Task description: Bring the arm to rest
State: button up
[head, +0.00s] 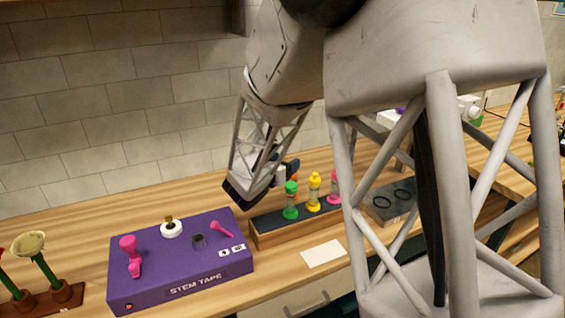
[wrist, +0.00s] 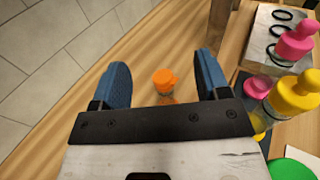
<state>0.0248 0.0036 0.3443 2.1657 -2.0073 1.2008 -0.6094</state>
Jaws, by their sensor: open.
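My gripper (head: 288,168) hangs over the back of the table, just behind a row of capped bottles, in the head view. In the wrist view my gripper (wrist: 162,72) has its two blue fingers wide apart. An orange-capped bottle (wrist: 164,80) shows between the fingers in that view. I cannot tell how far below the fingertips it is. In the head view the orange cap (head: 294,174) is mostly hidden by my gripper. Nothing is seen clamped in the fingers.
A wooden rack (head: 262,240) holds green (head: 290,200), yellow (head: 314,190) and pink (head: 334,185) bottles. A purple stem tape box (head: 180,275) stands left. A plate with black rings (head: 408,208) is right of the rack. A white card (head: 323,253) lies in front. A tiled wall stands behind.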

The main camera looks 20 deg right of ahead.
jog(key=s+a+r+m+g+y, duration=0.1)
jog(key=s+r+m+g+y, duration=0.2)
jog(key=s+m, duration=0.55)
jog(key=s+a+r+m+g+y, duration=0.1)
jog(key=s+a+r+m+g, duration=0.25)
jog(key=s, duration=0.75)
jog(key=s+a+m+y, duration=0.5)
jog(key=s+a+m, duration=0.1)
jog(key=s, duration=0.2)
jog(key=s+a+m+y, duration=0.5)
jog(key=s+m, duration=0.1)
jog(key=s, duration=0.3)
jog(key=shift+a+m+y, duration=0.35)
jog(key=shift+m+y, duration=0.05)
